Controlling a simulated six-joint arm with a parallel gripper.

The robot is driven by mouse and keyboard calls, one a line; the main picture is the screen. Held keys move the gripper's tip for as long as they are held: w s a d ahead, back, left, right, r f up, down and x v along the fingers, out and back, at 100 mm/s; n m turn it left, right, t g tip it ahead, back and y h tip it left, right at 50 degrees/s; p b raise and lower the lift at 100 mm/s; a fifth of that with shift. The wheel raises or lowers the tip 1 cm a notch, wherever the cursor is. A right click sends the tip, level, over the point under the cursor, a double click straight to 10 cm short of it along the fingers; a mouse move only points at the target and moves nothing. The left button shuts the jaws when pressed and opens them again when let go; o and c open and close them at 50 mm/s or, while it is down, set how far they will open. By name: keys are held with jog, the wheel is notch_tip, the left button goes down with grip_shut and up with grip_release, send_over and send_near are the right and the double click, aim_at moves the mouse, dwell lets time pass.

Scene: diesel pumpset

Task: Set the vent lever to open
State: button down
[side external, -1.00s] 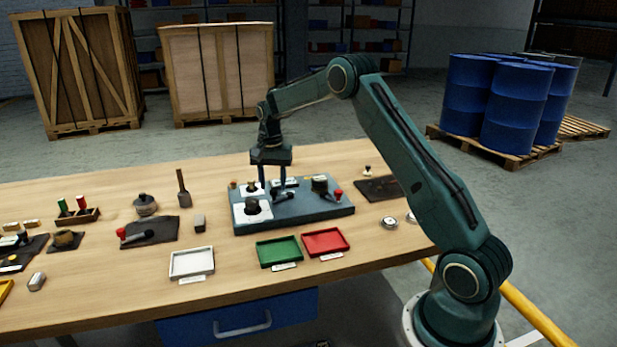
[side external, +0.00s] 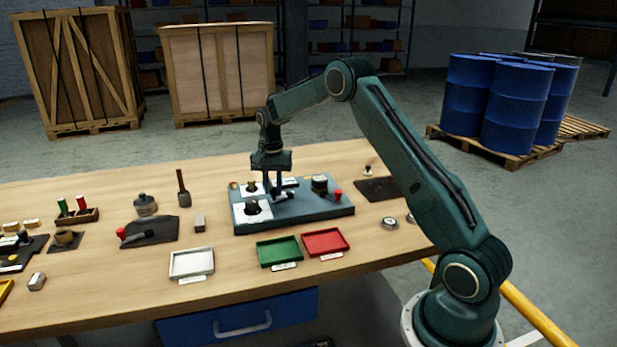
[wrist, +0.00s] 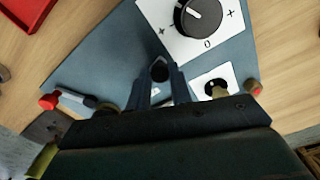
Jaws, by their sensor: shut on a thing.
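A blue-grey panel (side external: 310,211) lies on the bench and carries several controls. My gripper (side external: 274,190) is over its middle, fingers pointing down. In the wrist view my gripper (wrist: 160,78) is shut on the dark round end of a short lever (wrist: 160,70), which I take to be the vent lever. In the side view part of this lever (side external: 286,196) shows just right of the fingers. Its pivot and the marks around it are mostly hidden by the fingers, so its setting cannot be read.
A black dial (wrist: 198,14) on a white plate and a brass knob (wrist: 216,88) are close to the fingers. A red-tipped handle (wrist: 72,98) is at the panel's other side. Green (side external: 279,251) and red (side external: 326,242) trays stand in front of the panel.

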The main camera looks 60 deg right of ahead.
jog(key=shift+s, duration=0.1)
jog(key=n, duration=0.1)
jog(key=s+n, duration=0.1)
jog(key=n, duration=0.1)
jog(key=shift+s+a, duration=0.2)
jog(key=shift+a, duration=0.05)
jog(key=s+n, duration=0.1)
jog(key=n, duration=0.2)
jog(key=shift+s, duration=0.1)
jog(key=shift+s+d+r+n, duration=0.1)
jog(key=shift+s+n, duration=0.25)
jog(key=shift+n, duration=0.4)
jog(key=shift+s+d+f+n, duration=0.1)
jog(key=shift+s+n, duration=0.2)
jog(key=shift+n, duration=0.5)
jog(key=shift+s+d+r+n, duration=0.1)
jog(key=shift+s+n, duration=0.25)
jog(key=shift+n, duration=0.4)
jog(key=c, duration=1.3)
grip_release()
jog(key=shift+o, duration=0.2)
jog(key=shift+a, duration=0.1)
